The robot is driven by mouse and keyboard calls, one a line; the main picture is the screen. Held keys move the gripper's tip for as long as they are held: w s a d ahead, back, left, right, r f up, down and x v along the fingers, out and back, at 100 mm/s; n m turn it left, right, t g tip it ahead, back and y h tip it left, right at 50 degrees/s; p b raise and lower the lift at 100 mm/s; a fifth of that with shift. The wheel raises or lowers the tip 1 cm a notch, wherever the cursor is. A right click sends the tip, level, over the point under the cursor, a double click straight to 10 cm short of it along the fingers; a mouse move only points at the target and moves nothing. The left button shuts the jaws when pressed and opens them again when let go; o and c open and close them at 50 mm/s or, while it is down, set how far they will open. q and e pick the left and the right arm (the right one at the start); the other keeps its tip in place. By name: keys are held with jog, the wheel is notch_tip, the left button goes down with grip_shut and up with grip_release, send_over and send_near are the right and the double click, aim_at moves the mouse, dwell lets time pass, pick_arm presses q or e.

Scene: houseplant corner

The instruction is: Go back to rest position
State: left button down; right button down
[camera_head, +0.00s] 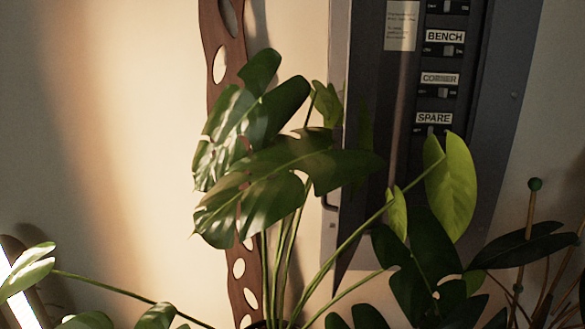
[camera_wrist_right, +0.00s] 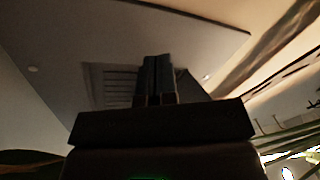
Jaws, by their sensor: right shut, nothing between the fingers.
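In the right wrist view, my right gripper (camera_wrist_right: 157,80) is shut, with its two dark fingers together and nothing between them. Behind it is a grey panel surface (camera_wrist_right: 60,62) with a slatted patch, seen at a tilt. In the head view neither gripper shows. My left gripper is in no view. The head view shows a dark switch panel (camera_head: 440,190) in a grey frame on the wall, with rows labelled BENCH, CORNER and SPARE. Leaves cover its lower part.
A large split-leaf plant (camera_head: 285,170) stands in front of the panel. A brown wooden strip with holes (camera_head: 238,268) rises behind it. A green-tipped stake (camera_head: 535,185) stands at the right among dark leaves. A bright tube (camera_head: 18,285) is at the lower left. The upper left wall is bare.

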jog(key=s+d+f+m+g+h, duration=0.1)
jog(key=s+f+m+g+h, duration=0.2)
jog(key=s+f, duration=2.2)
jog(key=s+m+g, duration=0.1)
jog(key=m+g, duration=0.2)
jog(key=shift+s+d+m+g, duration=0.25)
jog(key=shift+d+m+g, duration=0.15)
